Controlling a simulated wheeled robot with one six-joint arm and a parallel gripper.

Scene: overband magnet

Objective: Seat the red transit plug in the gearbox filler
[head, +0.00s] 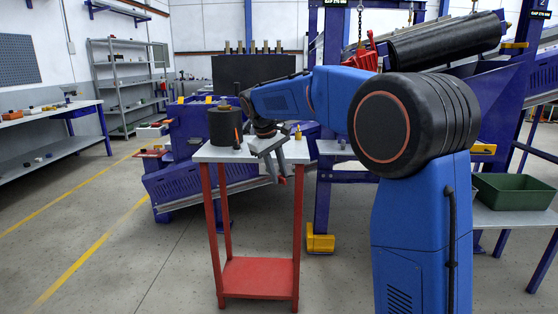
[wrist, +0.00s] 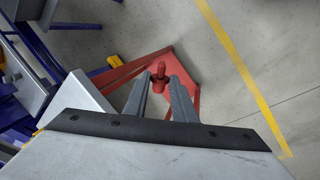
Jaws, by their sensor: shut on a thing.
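The red transit plug (wrist: 158,79) is between the fingertips of my gripper (wrist: 160,86) in the wrist view, its narrow knob end pointing away from the palm. In the head view my gripper (head: 275,172) hangs tilted down at the front right of the small red-legged table, and a bit of the red plug (head: 283,181) shows at its tips. The gripper is shut on the plug, clear of the tabletop. I cannot make out the gearbox filler in either view.
The small table (head: 258,152) carries a black cylinder (head: 225,127), an orange cone-shaped piece (head: 237,139) and a brass piece (head: 298,132). A blue machine frame stands behind. A green bin (head: 512,192) sits on a table at right. The floor at left is open.

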